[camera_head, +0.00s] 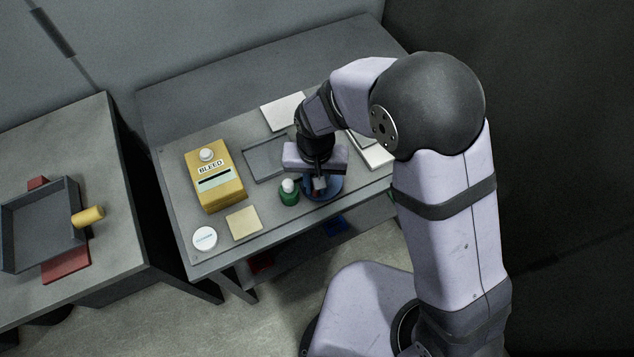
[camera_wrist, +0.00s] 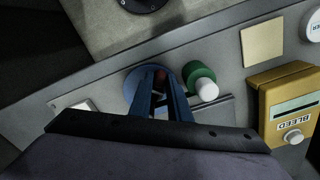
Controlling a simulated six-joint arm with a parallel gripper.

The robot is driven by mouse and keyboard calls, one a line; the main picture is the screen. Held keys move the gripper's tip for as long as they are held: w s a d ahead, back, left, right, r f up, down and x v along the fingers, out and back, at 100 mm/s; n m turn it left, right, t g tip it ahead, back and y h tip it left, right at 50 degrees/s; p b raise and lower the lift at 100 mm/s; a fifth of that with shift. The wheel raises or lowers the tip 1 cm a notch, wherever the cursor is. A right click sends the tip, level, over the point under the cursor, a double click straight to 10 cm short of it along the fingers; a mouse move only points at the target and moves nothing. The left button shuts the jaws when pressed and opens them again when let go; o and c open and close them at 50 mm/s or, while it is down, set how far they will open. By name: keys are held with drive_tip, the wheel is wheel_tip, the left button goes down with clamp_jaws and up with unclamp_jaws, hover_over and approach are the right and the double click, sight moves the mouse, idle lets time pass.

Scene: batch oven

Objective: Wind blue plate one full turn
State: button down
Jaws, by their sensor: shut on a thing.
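The blue plate (camera_head: 334,191) is a round disc on the bench at its front edge, partly hidden under my gripper. In the wrist view the blue plate (camera_wrist: 130,86) shows beside the fingers. My gripper (camera_head: 318,187) points down over the plate; in the wrist view its two blue-grey fingers (camera_wrist: 160,78) come together over the plate. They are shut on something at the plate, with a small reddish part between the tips. The exact grip is hidden.
A yellow BLEED box (camera_head: 228,190), a beige square (camera_head: 244,222) and a white round disc (camera_head: 205,238) lie further left. A grey tray (camera_head: 262,160) lies behind.

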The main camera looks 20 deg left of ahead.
drive_tip(key=shift+w+a+r, duration=0.1)
drive_tip(key=shift+w+a, duration=0.05)
idle(0.4)
drive_tip(key=c, duration=1.7)
unclamp_jaws()
drive_tip(key=shift+o, duration=0.2)
drive_tip(key=shift+r+b, duration=1)
drive_tip(key=shift+r, duration=2.6)
